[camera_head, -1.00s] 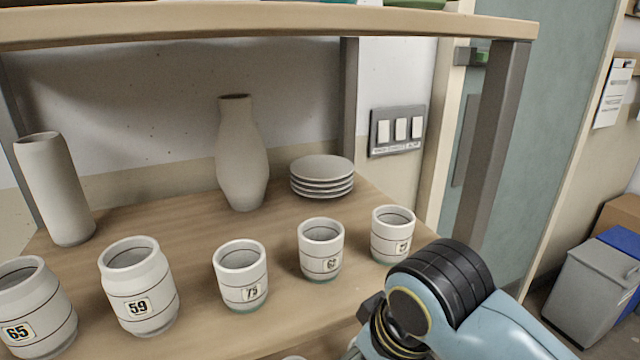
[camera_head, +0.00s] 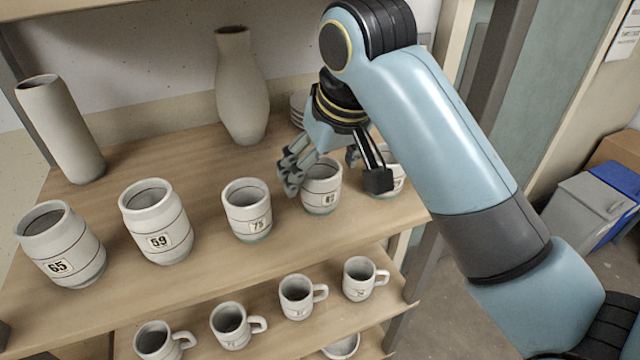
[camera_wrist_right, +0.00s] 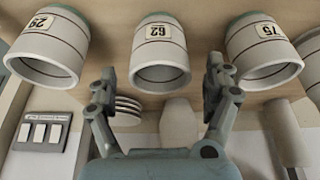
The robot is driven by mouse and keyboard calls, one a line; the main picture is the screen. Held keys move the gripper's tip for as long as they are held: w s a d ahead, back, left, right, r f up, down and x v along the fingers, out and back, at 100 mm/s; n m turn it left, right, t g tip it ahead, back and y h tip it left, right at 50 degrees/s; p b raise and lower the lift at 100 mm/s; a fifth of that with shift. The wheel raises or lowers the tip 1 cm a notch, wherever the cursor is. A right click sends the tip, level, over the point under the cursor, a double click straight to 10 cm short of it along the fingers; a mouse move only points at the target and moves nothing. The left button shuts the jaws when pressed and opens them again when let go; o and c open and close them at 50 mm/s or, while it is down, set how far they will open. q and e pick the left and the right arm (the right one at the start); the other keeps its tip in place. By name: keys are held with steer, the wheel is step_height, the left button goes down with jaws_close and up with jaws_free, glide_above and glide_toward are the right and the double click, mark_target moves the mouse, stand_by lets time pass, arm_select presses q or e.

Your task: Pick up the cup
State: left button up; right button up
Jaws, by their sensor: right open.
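Several white cups with dark bands and number labels stand upright on the upper wooden shelf. The cup labelled 62 (camera_head: 322,193) stands right of the cup labelled 75 (camera_head: 247,212). My right gripper (camera_head: 335,181) is open and empty, with its fingers spread to either side of cup 62. In the right wrist view, which is upside down, cup 62 (camera_wrist_right: 160,58) shows between and beyond the fingertips (camera_wrist_right: 162,80); contact cannot be told. The rightmost cup (camera_head: 392,180) is partly hidden behind a finger. My left gripper is not in view.
A tall vase (camera_head: 242,95), a cylinder vase (camera_head: 62,130) and stacked plates (camera_head: 297,110) stand behind. Handled mugs, one at the right (camera_head: 360,280), stand on the shelf below. A shelf post (camera_head: 500,90) rises at right.

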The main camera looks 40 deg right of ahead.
steer(key=x, duration=0.5)
steer(key=shift+p, duration=0.3)
steer(key=c, duration=1.3)
